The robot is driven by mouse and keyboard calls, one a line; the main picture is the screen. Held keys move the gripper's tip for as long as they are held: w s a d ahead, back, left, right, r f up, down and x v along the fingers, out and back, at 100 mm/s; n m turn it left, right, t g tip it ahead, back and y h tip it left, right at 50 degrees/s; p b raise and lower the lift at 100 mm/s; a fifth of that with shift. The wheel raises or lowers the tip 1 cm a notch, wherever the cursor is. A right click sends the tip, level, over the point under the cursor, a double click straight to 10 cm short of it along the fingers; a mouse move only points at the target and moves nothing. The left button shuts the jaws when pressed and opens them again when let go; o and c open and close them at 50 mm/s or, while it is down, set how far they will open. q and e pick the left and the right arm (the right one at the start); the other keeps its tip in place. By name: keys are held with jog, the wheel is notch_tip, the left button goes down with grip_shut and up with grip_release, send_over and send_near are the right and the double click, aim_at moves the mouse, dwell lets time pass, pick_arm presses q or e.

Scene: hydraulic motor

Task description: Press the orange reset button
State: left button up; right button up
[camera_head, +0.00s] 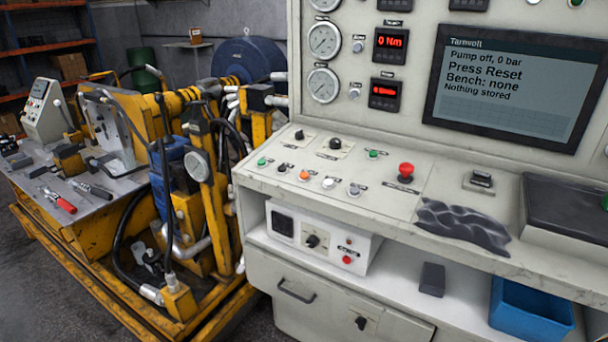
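The orange button (304,175) sits on the sloped control desk (400,205), in a row between a green button (262,161) on the left and a white button (328,183) on the right. A red mushroom button (406,172) stands further right on the desk. The screen (512,85) above the desk reads "Pump off, 0 bar", "Press Reset", "Bench: none" and "Nothing stored". Neither of my grippers is in view, and nothing covers the orange button.
A blue bin (530,310) and a grey box (338,235) sit on the shelf below. A yellow hydraulic rig (105,265) stands close on the left.

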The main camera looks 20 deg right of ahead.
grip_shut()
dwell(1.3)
